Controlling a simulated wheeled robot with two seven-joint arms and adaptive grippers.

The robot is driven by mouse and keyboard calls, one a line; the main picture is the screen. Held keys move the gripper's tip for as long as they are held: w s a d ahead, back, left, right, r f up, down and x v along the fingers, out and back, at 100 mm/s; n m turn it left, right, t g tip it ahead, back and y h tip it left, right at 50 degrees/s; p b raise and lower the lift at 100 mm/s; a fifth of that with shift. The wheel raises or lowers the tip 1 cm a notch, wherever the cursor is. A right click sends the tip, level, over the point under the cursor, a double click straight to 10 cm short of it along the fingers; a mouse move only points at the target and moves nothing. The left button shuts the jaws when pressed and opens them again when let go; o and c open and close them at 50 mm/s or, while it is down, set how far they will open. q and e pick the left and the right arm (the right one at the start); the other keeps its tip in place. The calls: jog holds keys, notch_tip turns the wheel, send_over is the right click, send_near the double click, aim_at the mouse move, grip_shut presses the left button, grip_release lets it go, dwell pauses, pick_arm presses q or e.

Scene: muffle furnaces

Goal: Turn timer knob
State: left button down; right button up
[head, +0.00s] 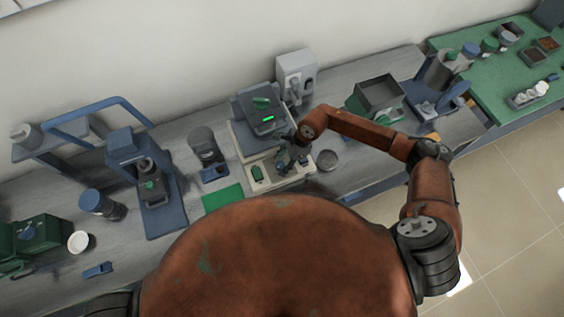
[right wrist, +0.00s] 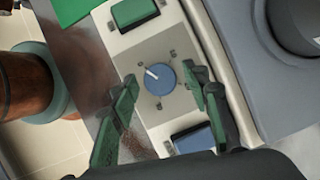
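The timer knob (right wrist: 160,78) is a round blue dial with a white pointer line, set on a pale control panel (right wrist: 147,54) in the right wrist view. The pointer aims to the upper left in that view. My right gripper (right wrist: 163,80) is open, with one green-padded finger on each side of the knob and gaps showing between fingers and knob. In the head view my right gripper (head: 291,157) is over the front panel of the pale device (head: 262,141) and hides the knob. My left gripper is not in view.
A green mat (head: 222,197) lies left of the device. A blue stand (head: 160,205) is farther left.

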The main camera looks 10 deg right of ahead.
jog(key=c, duration=1)
jog(key=shift+m, duration=0.4)
jog(key=m+t+p, duration=0.1)
jog(key=m, duration=0.2)
jog(key=shift+s+r, duration=0.15)
jog(key=m+t+p, duration=0.1)
jog(key=m, duration=0.2)
jog(key=shift+a+m+t+h, duration=0.1)
jog(key=shift+m+t+h, duration=0.2)
jog(key=shift+t+h, duration=0.1)
jog(key=m+t+h+p, duration=0.1)
jog(key=m, duration=0.3)
jog(key=shift+s+a+m, duration=0.1)
jog(key=shift+m, duration=0.2)
jog(key=shift+m+t+h, duration=0.4)
jog(key=shift+m+h, duration=0.5)
jog(key=shift+m, duration=1)
